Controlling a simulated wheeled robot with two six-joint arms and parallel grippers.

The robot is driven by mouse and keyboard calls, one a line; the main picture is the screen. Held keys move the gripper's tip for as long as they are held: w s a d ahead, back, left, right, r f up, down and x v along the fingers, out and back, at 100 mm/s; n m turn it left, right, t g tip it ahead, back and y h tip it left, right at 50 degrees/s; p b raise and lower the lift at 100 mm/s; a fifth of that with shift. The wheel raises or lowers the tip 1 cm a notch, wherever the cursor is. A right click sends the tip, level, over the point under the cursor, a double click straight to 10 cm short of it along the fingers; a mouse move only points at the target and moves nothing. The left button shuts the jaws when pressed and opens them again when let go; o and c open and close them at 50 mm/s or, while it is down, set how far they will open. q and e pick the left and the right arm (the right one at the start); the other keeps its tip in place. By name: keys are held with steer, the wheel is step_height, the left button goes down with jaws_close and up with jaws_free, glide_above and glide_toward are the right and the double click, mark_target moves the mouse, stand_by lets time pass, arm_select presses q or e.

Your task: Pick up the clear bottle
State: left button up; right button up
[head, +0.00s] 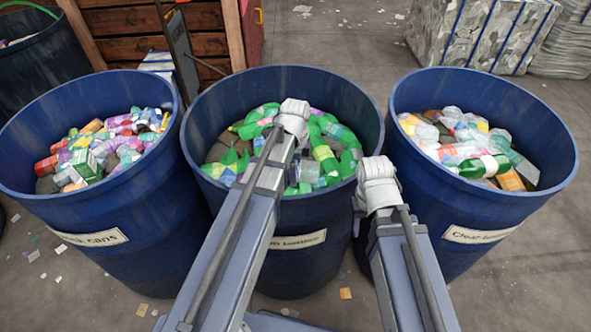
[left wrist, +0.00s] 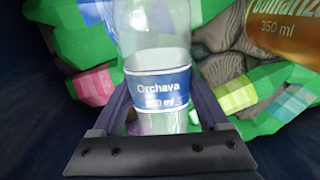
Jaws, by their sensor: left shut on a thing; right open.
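The clear bottle (left wrist: 157,88) with a blue and white "Orchava" label shows in the left wrist view, between the dark fingers of my left gripper (left wrist: 162,100). That gripper is shut on it, with green bottles close behind. In the head view my left arm reaches over the middle blue bin (head: 205,195), and the wrist hides the fingers and the clear bottle. My right gripper (head: 376,185) hangs by the right rim of the middle bin, open and apart from any bottle; its fingertips are mostly hidden.
A right blue bin (head: 525,215), labelled for clear bottles, holds mixed bottles, one of them green. An orange item (left wrist: 285,28) marked 350 ml lies near the held bottle. Bales (head: 480,35) stand behind.

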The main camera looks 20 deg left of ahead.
arm_select(q)
step_height(320, 180, up, 9)
steer(key=p, duration=0.8)
steer(key=shift+r+p, duration=0.2)
steer(key=shift+p, duration=0.2)
steer(key=shift+r, duration=0.1)
step_height(320, 180, up, 9)
steer(key=p, duration=0.9)
